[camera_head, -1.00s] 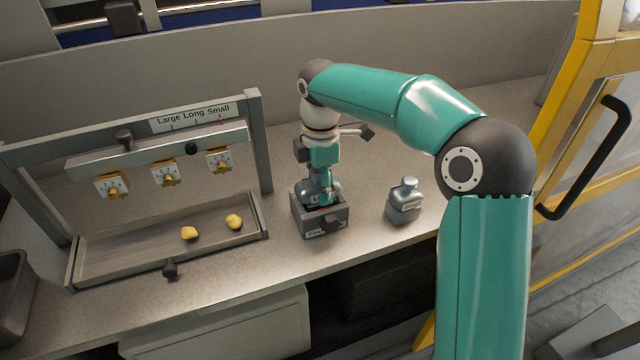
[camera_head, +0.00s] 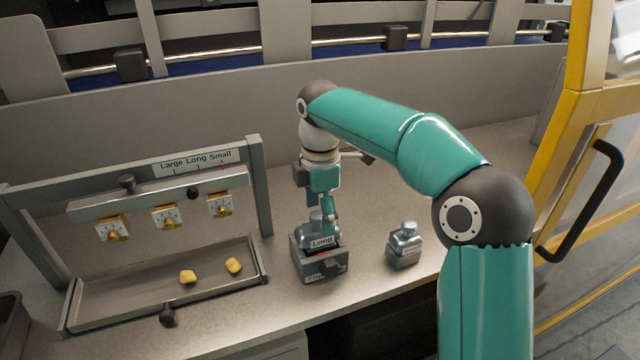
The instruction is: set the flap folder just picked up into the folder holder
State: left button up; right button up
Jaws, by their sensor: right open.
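The folder holder (camera_head: 320,272) is a dark grey open-topped box on the bench, with a label on its front. A grey flap folder (camera_head: 321,243) labelled "Long" sits upright in it. My right gripper (camera_head: 326,218) points down over this folder, its jaws open close to the folder's top. The gripper partly hides that top, so I cannot tell whether they touch. A second, similar grey folder (camera_head: 404,246) stands on the bench to the right of the holder. My left gripper is out of view.
A grey frame (camera_head: 262,190) at left carries a "Large Long Small" sign and several white-and-yellow units above a shallow tray (camera_head: 215,284) with two yellow pieces. A yellow-framed door (camera_head: 578,85) with a black handle stands at right. Bench behind the second folder is clear.

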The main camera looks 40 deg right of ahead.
notch_tip(320, 180, up, 7)
jog(key=shift+r+p, duration=0.2)
jog(key=shift+p, duration=0.5)
jog(key=shift+f, duration=0.1)
